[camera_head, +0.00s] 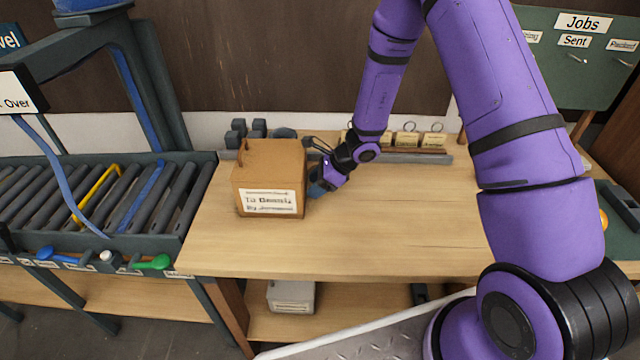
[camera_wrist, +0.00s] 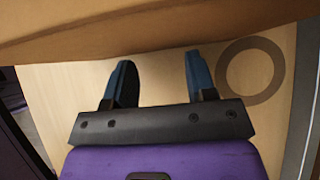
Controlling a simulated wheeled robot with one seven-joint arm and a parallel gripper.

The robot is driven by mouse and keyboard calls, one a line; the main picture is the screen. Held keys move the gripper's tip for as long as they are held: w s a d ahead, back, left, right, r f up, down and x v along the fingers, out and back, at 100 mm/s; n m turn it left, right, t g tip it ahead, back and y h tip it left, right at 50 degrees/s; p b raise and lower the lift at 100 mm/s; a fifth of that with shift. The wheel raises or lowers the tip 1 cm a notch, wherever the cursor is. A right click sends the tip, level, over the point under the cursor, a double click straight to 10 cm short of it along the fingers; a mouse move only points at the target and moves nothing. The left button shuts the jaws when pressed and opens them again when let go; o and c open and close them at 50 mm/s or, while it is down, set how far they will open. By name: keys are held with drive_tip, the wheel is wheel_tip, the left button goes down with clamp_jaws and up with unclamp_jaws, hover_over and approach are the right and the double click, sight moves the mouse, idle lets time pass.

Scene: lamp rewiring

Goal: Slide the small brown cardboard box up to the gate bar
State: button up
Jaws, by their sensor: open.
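The small brown cardboard box (camera_head: 268,165) stands upright at the left part of the wooden table, with a white "To" label on its front. My gripper (camera_head: 318,187) is low beside the box's right side, its tips close to it; I cannot tell whether they touch. In the wrist view my gripper (camera_wrist: 158,78) shows two blue fingers apart with nothing between them. A brown surface, seemingly the box (camera_wrist: 150,30), fills the top there. A yellow bar (camera_head: 98,188) and a blue bar (camera_head: 150,190) cross the rollers at left; I cannot tell which is the gate bar.
The roller conveyor (camera_head: 185,190) adjoins the table's left edge. Dark weights (camera_head: 245,130) and a rack of tags (camera_head: 405,140) stand along the back. The table (camera_head: 400,230) is clear at front and right. A ring mark (camera_wrist: 250,70) shows on the tabletop.

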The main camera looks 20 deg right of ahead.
drive_tip(key=shift+w+a, duration=0.35)
drive_tip(key=shift+a, duration=0.7)
drive_tip(key=shift+w+a, duration=0.3)
drive_tip(key=shift+a, duration=0.7)
drive_tip(key=shift+w+a, duration=0.35)
drive_tip(key=shift+a, duration=0.7)
drive_tip(key=shift+w+a, duration=0.35)
drive_tip(key=shift+a, duration=0.65)
drive_tip(key=shift+w+a, duration=0.3)
drive_tip(key=shift+a, duration=0.75)
drive_tip(key=shift+w+a, duration=0.35)
drive_tip(key=shift+a, duration=0.8)
drive_tip(key=shift+w+a, duration=0.35)
drive_tip(key=shift+a, duration=0.65)
drive_tip(key=shift+w+a, duration=0.35)
drive_tip(key=shift+a, duration=0.65)
drive_tip(key=shift+w+a, duration=0.35)
drive_tip(key=shift+a, duration=0.75)
drive_tip(key=shift+w+a, duration=0.35)
drive_tip(key=shift+a, duration=0.65)
drive_tip(key=shift+w+a, duration=0.3)
drive_tip(key=shift+a, duration=0.65)
drive_tip(key=shift+w+a, duration=0.35)
drive_tip(key=shift+a, duration=0.65)
